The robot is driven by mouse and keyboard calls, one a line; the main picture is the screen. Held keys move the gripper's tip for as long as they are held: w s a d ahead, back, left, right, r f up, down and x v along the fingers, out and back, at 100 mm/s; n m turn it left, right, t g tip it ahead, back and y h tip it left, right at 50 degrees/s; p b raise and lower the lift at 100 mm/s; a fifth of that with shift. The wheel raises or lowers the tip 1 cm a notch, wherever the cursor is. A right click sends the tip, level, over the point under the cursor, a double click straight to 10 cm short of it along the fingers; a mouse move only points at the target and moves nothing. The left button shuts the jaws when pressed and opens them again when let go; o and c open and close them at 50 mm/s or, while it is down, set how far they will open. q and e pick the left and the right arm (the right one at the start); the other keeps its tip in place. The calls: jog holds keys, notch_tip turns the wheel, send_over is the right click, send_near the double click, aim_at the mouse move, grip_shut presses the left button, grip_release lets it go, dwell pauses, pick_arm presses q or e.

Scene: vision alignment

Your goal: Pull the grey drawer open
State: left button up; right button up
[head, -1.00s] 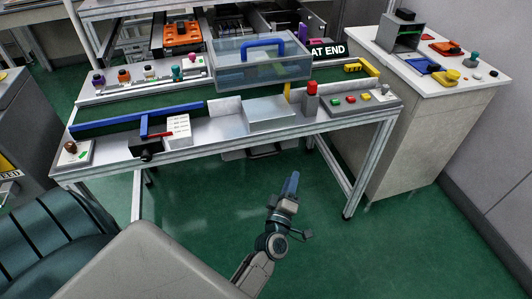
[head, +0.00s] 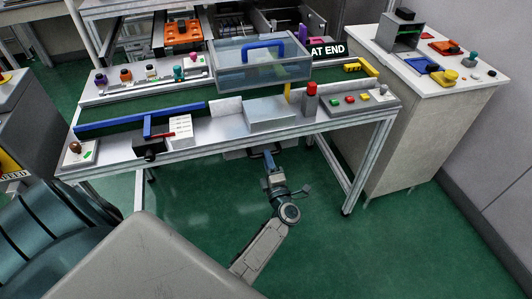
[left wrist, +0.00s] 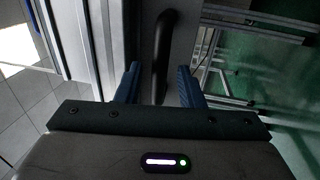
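The grey drawer (left wrist: 143,30) shows in the left wrist view as a dark grey front with a black bar handle (left wrist: 166,45). My left gripper (left wrist: 160,85) has its two blue fingers apart, one on each side of the handle's line. The handle's near end reaches between the fingers; I see no finger closed on it. In the head view my left gripper (head: 268,158) is at the underside of the workbench's front edge, where the bench hides most of the drawer. My right gripper is not in view.
The workbench (head: 225,140) carries a clear bin (head: 235,75) with a blue handle, a red-topped post (head: 311,98) and a button panel (head: 357,100). A bench leg (head: 335,175) stands right of my gripper. The green floor in front is open.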

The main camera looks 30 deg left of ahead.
pick_arm(q)
jog(key=shift+x, duration=1.3)
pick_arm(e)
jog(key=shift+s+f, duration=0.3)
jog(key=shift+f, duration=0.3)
pick_arm(q)
grip_shut()
jog(key=shift+d, duration=0.1)
